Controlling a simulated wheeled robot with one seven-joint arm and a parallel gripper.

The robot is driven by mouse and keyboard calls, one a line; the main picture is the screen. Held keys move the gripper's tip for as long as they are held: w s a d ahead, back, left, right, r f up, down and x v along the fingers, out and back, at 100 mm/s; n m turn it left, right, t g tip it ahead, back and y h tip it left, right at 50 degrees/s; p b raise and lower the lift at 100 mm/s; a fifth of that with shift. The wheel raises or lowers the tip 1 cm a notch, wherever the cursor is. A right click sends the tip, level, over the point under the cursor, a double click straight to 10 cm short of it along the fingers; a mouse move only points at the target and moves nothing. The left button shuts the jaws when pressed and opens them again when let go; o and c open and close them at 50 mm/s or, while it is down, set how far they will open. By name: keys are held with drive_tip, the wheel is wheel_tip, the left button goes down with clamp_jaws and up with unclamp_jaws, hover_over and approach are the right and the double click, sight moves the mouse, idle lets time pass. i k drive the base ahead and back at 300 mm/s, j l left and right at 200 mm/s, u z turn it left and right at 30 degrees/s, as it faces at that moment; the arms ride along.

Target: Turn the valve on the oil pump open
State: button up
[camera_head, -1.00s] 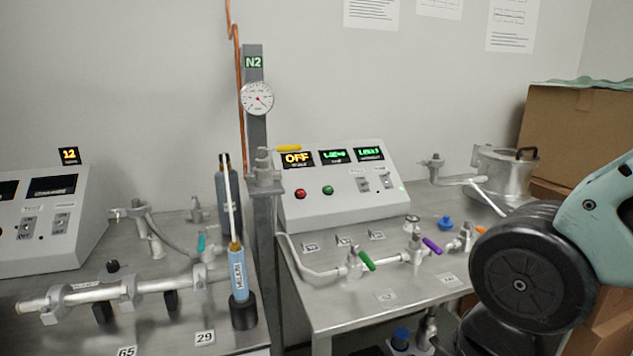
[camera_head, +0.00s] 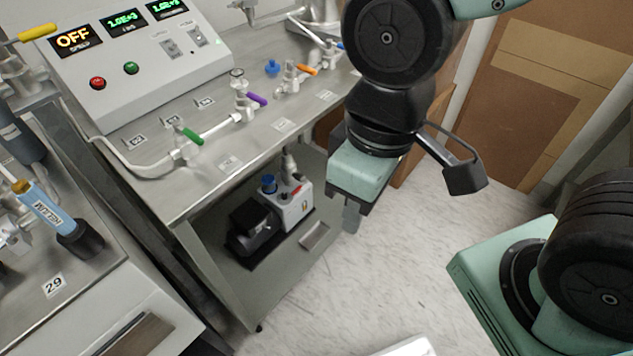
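The oil pump (camera_head: 295,208), with a dark motor and a white body, sits on the lower shelf under the bench. A blue cap (camera_head: 267,182) is on its top, and a grey pipe fitting (camera_head: 289,163) rises from it. I cannot tell which part is its valve. On the bench above, valves with a green handle (camera_head: 192,136), a purple handle (camera_head: 257,99) and an orange handle (camera_head: 306,70) sit along the piping. My gripper (camera_head: 351,217) hangs to the right of the pump, pointing down and apart from it. Its fingers overlap in view, so its opening is unclear.
The metal bench (camera_head: 215,185) has a front edge above the pump. A control box (camera_head: 135,65) reading OFF stands on it. A cardboard box (camera_head: 540,90) is at the back right. The pale floor (camera_head: 300,300) in front of the shelf is clear.

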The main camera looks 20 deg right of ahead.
sight(306, 181)
drive_tip(key=j+u, duration=0.3)
drive_tip(key=u, duration=0.15)
drive_tip(key=j+u, duration=0.4)
drive_tip(key=l, duration=0.1)
